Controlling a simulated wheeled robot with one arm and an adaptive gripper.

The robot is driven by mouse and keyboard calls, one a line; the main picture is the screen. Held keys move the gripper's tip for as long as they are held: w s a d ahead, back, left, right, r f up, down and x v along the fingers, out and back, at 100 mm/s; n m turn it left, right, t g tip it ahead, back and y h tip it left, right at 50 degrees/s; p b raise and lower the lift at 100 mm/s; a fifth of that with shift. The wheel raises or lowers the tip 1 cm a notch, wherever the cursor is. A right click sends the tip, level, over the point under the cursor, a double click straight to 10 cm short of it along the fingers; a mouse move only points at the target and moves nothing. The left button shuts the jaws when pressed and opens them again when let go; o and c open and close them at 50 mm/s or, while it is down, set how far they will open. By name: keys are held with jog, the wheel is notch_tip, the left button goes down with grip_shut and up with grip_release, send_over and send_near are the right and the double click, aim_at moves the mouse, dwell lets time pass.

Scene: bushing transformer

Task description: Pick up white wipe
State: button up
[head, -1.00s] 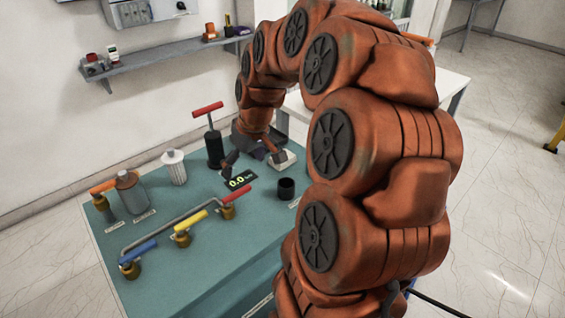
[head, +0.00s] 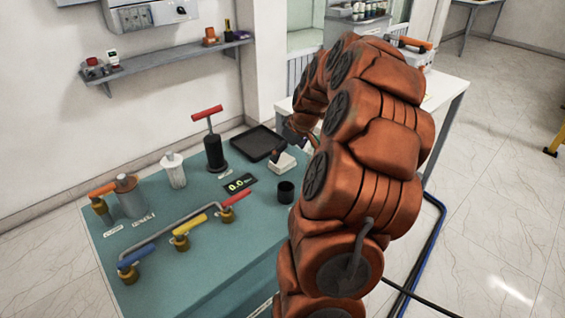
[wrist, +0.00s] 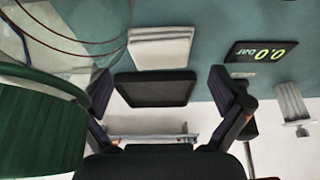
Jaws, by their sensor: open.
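The black tray (wrist: 155,90) shows in the gap between the fingers. In the head view my arm hides most of the gripper; a dark fingertip shows close by the wipe, and I cannot tell whether they touch.
The black tray (head: 257,143) lies behind the wipe. A pump with a red handle (head: 213,145), a 0.0 display (head: 240,184) and a black cup (head: 286,191) stand nearby. Valves with coloured handles (head: 181,230) fill the front left. A green cylinder (wrist: 40,125) fills the wrist view's left.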

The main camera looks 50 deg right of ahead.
aim_at(282, 161)
jog(key=shift+p+x, duration=0.65)
jog(key=shift+x, duration=1.6)
jog(key=shift+w+a+r, duration=0.1)
jog(key=shift+c, duration=0.4)
jog(key=c, duration=0.8)
notch_tip(282, 161, up, 10)
jog(key=shift+b, duration=1.1)
